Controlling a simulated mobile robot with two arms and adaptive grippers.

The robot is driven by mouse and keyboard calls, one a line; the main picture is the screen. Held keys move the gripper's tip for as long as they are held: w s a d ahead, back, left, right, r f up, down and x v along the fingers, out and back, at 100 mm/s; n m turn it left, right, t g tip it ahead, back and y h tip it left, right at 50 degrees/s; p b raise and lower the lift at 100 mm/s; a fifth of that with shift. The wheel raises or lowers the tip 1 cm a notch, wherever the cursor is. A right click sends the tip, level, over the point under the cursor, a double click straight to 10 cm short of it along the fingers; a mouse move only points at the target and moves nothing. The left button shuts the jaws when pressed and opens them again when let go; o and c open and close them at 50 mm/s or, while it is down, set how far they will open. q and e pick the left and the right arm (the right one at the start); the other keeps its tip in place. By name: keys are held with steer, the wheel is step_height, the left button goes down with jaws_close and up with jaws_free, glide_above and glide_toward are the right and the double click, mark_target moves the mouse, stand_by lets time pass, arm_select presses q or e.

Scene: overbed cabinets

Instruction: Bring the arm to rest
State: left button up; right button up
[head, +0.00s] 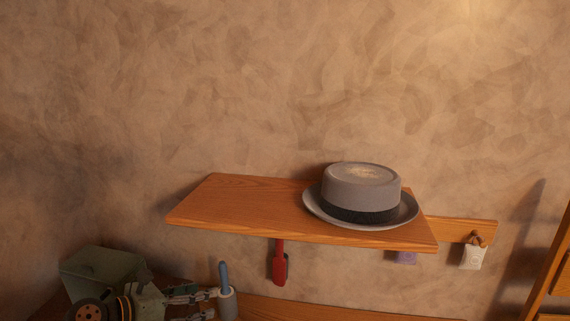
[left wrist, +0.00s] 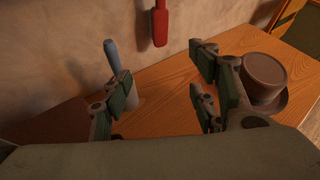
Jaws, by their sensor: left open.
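My left gripper (head: 205,303) is at the bottom left of the head view, with its arm coming in from the left. Its fingers are apart with nothing between them. In the left wrist view the open fingers (left wrist: 160,92) stand above a wooden surface (left wrist: 165,112). The fingers overlap a pale cup (head: 228,304) in the head view; I cannot tell if they touch it. My right gripper is not in view.
A blue handle (head: 223,274) stands in the cup. A grey hat (head: 361,187) sits on the wall shelf (head: 240,205). A red utensil (head: 279,264) hangs below. A brown hat (left wrist: 264,72) is right of the fingers. Wooden furniture (head: 550,270) stands far right.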

arm_select(q)
steer(key=s+d+f+m+g+y, duration=0.1)
steer(key=s+d+f+m, duration=0.1)
steer(key=s+f+m, duration=0.3)
steer(key=s+d+f+m+g+y, duration=0.1)
steer(key=s+f+m, duration=0.4)
steer(key=s, duration=0.3)
steer(key=s+d+f+m+g+y, duration=0.2)
steer(key=s+f+m, duration=0.3)
steer(key=s+m, duration=0.1)
steer(key=shift+s+d+f+m, duration=0.2)
steer(key=shift+d+f+m, duration=0.15)
steer(key=shift+m, duration=0.15)
steer(key=s+a+m+g+y, duration=0.1)
steer(key=s+a+m+y, duration=0.2)
steer(key=s+m, duration=0.5)
steer(key=s+a+m+g+y, duration=0.1)
steer(key=s+a+m+y, duration=0.1)
steer(key=s+m, duration=0.5)
steer(key=s+f+n+g, duration=0.1)
steer(key=s+f+n, duration=0.15)
steer(key=f, duration=2.35)
steer(key=s+a+f+m+g, duration=0.1)
steer(key=s+a+f, duration=0.2)
steer(key=s+f, duration=1.4)
steer(key=shift+s+f+g+y+b, duration=0.3)
steer(key=shift+s+b, duration=0.05)
steer(key=shift+s, duration=0.25)
